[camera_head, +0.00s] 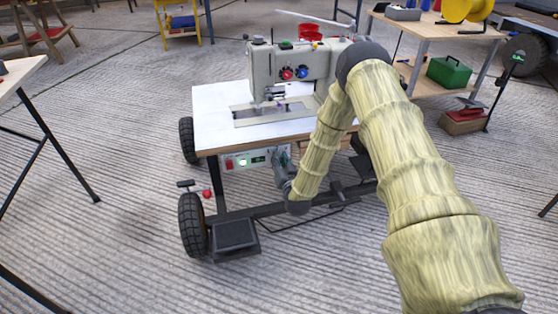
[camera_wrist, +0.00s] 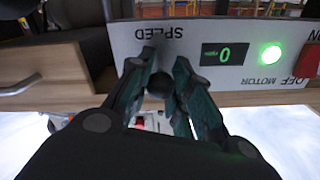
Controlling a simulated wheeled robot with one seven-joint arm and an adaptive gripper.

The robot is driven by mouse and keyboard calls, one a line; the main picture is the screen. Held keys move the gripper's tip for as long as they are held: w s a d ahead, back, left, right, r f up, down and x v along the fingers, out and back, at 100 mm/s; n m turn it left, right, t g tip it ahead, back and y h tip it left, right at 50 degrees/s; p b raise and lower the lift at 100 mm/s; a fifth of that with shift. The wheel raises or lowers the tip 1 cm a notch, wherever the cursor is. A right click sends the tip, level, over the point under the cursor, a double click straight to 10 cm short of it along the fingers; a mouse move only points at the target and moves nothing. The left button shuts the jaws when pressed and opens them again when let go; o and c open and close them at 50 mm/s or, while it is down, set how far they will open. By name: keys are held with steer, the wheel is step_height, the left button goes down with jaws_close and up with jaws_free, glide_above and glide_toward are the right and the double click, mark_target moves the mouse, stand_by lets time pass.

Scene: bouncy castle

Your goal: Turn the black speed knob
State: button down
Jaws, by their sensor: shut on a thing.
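The black speed knob (camera_wrist: 160,84) is a small dark round shape between my fingertips in the wrist view, partly covered by them. It sits on the grey control panel (camera_wrist: 220,84) below the upside-down word SPEED. My gripper (camera_wrist: 165,62) is shut on the knob, one finger on each side. In the head view my gripper (camera_head: 281,160) meets the right part of the panel (camera_head: 232,160) under the sewing machine table, and the knob is hidden there. The display (camera_wrist: 224,54) reads 0, and the motor light (camera_wrist: 271,54) glows green.
A red switch (camera_wrist: 309,58) is beside the green light. The sewing machine (camera_head: 290,65) stands on the white tabletop (camera_head: 213,102) above the panel. The wheeled frame (camera_head: 260,212) runs below my wrist. A wooden table (camera_head: 425,24) stands at the back right.

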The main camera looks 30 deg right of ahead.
steer(key=c, duration=1.2)
jaws_free()
steer(key=shift+c, duration=0.2)
steer(key=shift+s, duration=0.1)
steer(key=v, duration=1.1)
steer(key=shift+s, duration=0.4)
steer(key=shift+f, duration=0.1)
steer(key=s+a+f+n+g+y, duration=0.4)
steer(key=s+a+f+g, duration=0.6)
steer(key=s+f, duration=0.5)
steer(key=s+a+f+n+g, duration=0.15)
steer(key=s+g, duration=0.25)
steer(key=s, duration=0.8)
steer(key=s+a+g, duration=0.3)
steer(key=s, duration=1)
step_height(320, 180, up, 38)
steer(key=p, duration=3.8)
steer(key=shift+s+a+g, duration=0.2)
steer(key=shift+s+g, duration=0.05)
steer(key=shift+g, duration=0.05)
